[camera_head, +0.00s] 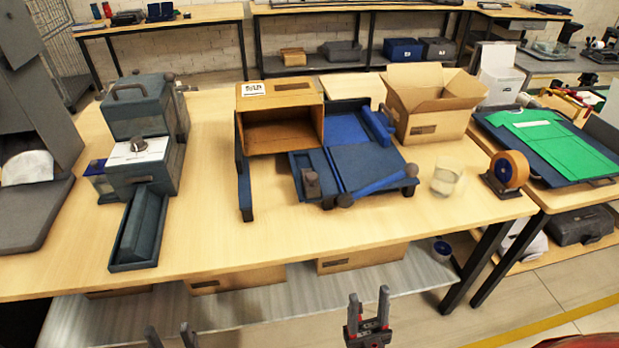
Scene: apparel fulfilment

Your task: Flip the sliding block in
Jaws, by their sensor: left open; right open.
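A blue folding fixture (365,163) stands mid-table, with flat panels and an open-fronted cardboard box (283,88) on its left part. A small dark block with a grey knob (311,183) sits at its front edge; I cannot tell for certain whether this is the sliding block. My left gripper (171,335) is open at the bottom edge, mostly cut off. My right gripper (368,308) is open and empty, in front of the table and below its top. Neither touches the fixture.
A grey-blue machine (145,120) with a long front tray (140,228) stands at the left. An open carton (433,100), a clear cup (446,177) and a tape roll (509,170) stand right of the fixture. The table's front strip (300,245) is clear.

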